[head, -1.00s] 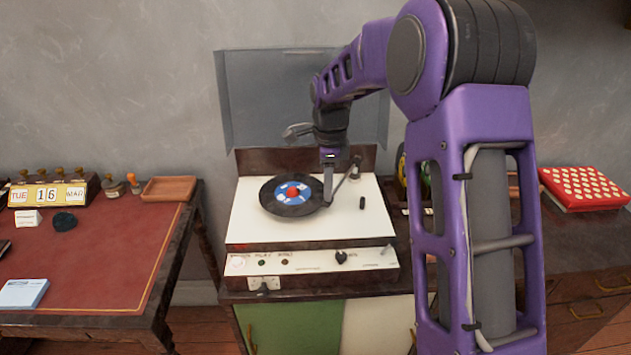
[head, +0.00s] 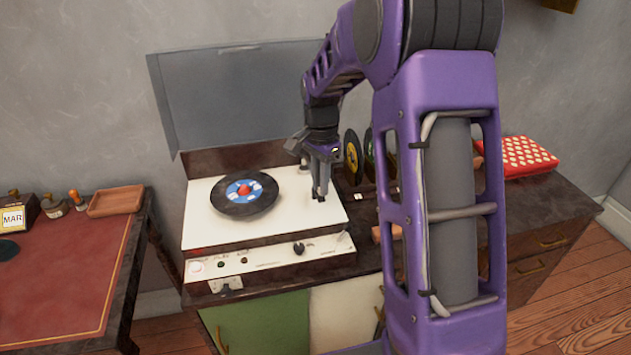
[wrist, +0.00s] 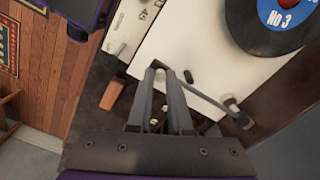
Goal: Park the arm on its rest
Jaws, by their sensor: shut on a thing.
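The record player (head: 225,228) has a cream deck with a black record (head: 272,200) on its platter. The record has a blue, white and red label, and its "No 3" edge shows in the wrist view (wrist: 285,45). My gripper (head: 320,198) is low over the right part of the deck, clear of the record. In the wrist view my gripper (wrist: 160,72) is shut on the tonearm (wrist: 208,98), which runs from the fingers to its pivot (wrist: 240,117).
The raised clear lid (head: 225,95) stands behind the deck. Several records in a rack (head: 352,158) stand to the right, close to my arm. A red dotted box (head: 525,155) lies farther right. A red-topped desk (head: 60,285) is at left.

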